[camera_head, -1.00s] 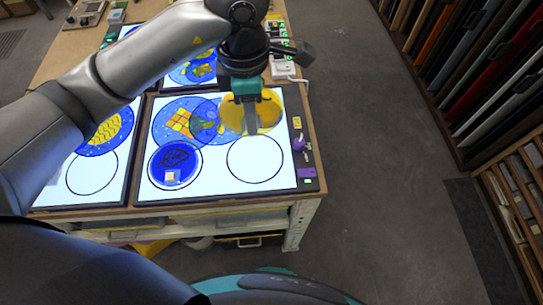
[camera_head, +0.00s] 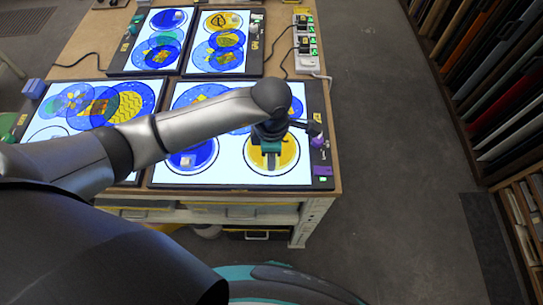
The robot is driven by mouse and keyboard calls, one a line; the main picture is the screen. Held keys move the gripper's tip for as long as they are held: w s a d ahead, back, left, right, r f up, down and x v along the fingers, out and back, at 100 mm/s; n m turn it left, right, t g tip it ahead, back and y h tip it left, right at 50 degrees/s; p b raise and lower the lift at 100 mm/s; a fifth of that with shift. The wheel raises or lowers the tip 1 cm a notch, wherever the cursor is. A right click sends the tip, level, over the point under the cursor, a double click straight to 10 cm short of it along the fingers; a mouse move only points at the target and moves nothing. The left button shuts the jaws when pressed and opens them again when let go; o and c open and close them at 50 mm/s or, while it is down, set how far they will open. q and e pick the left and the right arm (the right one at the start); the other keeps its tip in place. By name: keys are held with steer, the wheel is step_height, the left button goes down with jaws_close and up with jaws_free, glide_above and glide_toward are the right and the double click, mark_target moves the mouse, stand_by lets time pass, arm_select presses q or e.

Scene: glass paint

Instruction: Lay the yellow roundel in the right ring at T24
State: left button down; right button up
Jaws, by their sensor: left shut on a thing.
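The yellow roundel (camera_head: 290,155) is in my left gripper (camera_head: 270,162), over the right ring (camera_head: 299,161) on the near right lit panel (camera_head: 226,177). The fingers point down and are shut on it. Its outline nearly matches the ring's black circle; I cannot tell whether it touches the glass. A dark blue roundel (camera_head: 205,154) with a small pale block lies in the left ring of that panel, partly behind my arm. My right gripper is not in view.
Blue and yellow roundels overlap at the back of this panel, partly hidden by my arm. A purple-topped tool (camera_head: 317,142) is on its right edge. Another lit panel (camera_head: 51,116) lies left, and more lie behind. White power strips (camera_head: 306,47) stand at the back right.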

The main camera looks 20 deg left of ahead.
arm_select(q)
steer(key=shift+f, duration=0.2)
steer(key=shift+f, duration=0.2)
steer(key=c, duration=0.7)
jaws_free()
steer(key=shift+r, duration=0.1)
step_height(320, 180, up, 12)
steer(key=shift+r, duration=0.1)
